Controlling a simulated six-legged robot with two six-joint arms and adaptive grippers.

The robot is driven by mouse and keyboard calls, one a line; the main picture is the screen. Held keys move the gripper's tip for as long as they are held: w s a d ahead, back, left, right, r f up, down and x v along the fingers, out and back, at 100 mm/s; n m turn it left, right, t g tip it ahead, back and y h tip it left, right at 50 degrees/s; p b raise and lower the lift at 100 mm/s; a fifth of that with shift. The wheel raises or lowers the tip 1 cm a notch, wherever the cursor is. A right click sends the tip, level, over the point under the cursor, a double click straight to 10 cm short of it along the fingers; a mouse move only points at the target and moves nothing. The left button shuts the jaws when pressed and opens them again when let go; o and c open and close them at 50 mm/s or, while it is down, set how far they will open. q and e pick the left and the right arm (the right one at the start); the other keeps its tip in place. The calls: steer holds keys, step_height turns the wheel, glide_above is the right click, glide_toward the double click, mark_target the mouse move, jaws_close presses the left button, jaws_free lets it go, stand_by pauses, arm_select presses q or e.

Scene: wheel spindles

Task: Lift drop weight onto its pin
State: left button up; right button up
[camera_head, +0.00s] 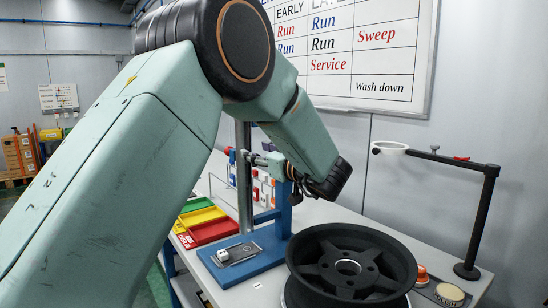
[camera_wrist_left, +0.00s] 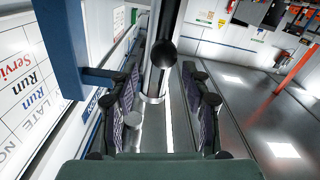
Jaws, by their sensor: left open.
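A blue test stand (camera_head: 284,208) with a flat blue base stands on the bench in the head view, a grey metal column (camera_head: 243,180) rising at its left. My left gripper (camera_head: 303,188) is beside the top of the stand, mostly hidden behind my own arm. In the left wrist view its fingers (camera_wrist_left: 165,100) are spread wide and empty. A metal column (camera_wrist_left: 154,82) with a round black knob (camera_wrist_left: 163,52) shows between and beyond them. A blue upright (camera_wrist_left: 62,45) stands at the left. I cannot tell which part is the drop weight, or see its pin clearly.
A black wheel rim (camera_head: 350,262) lies in front of the stand at the right. A black post with a ring arm (camera_head: 480,215) stands at the far right. Yellow, green and red trays (camera_head: 212,232) sit left of the stand. A whiteboard (camera_head: 350,45) hangs behind.

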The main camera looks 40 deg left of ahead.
arm_select(q)
steer(key=v, duration=1)
steer(key=shift+d+r, duration=0.15)
